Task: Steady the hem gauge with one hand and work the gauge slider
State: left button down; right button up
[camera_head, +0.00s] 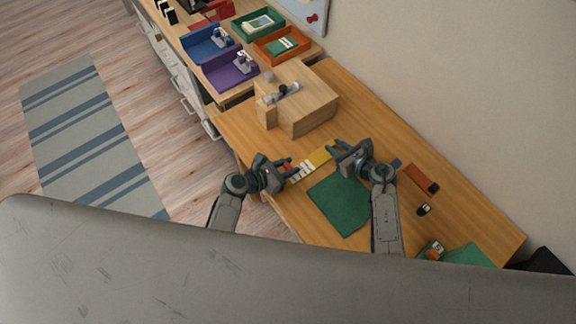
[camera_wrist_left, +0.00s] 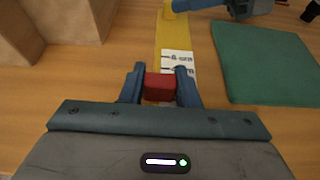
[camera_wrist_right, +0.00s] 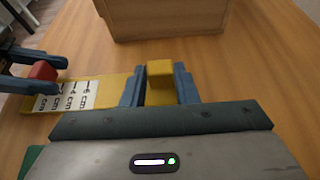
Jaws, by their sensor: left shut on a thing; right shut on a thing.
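The hem gauge is a flat yellow strip (camera_head: 319,158) with a white scale marked in cm (camera_wrist_right: 62,97), lying on the wooden desk. My left gripper (camera_head: 287,167) is shut on the red gauge slider (camera_wrist_left: 160,87) at the scale end. My right gripper (camera_head: 335,148) is shut on a yellow block (camera_wrist_right: 160,84) at the other end of the gauge. In the left wrist view the scale (camera_wrist_left: 178,62) runs away from the slider, and the slider hides part of it. Its exact reading cannot be told.
A green cloth (camera_head: 340,203) lies beside the gauge. A wooden box (camera_head: 308,101) stands behind it. A brown bar (camera_head: 421,178) and a small dark item (camera_head: 424,209) lie to the right. Blue (camera_head: 208,46) and purple (camera_head: 229,72) trays sit further back.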

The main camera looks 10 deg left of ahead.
aim_at(298, 164)
pick_arm(q)
jog(key=shift+w+d, duration=1.45)
jog(key=c, duration=1.1)
grip_release()
jog(key=shift+s+a, duration=0.1)
jog(key=v, duration=1.2)
pick_arm(e)
jog(key=o, duration=1.1)
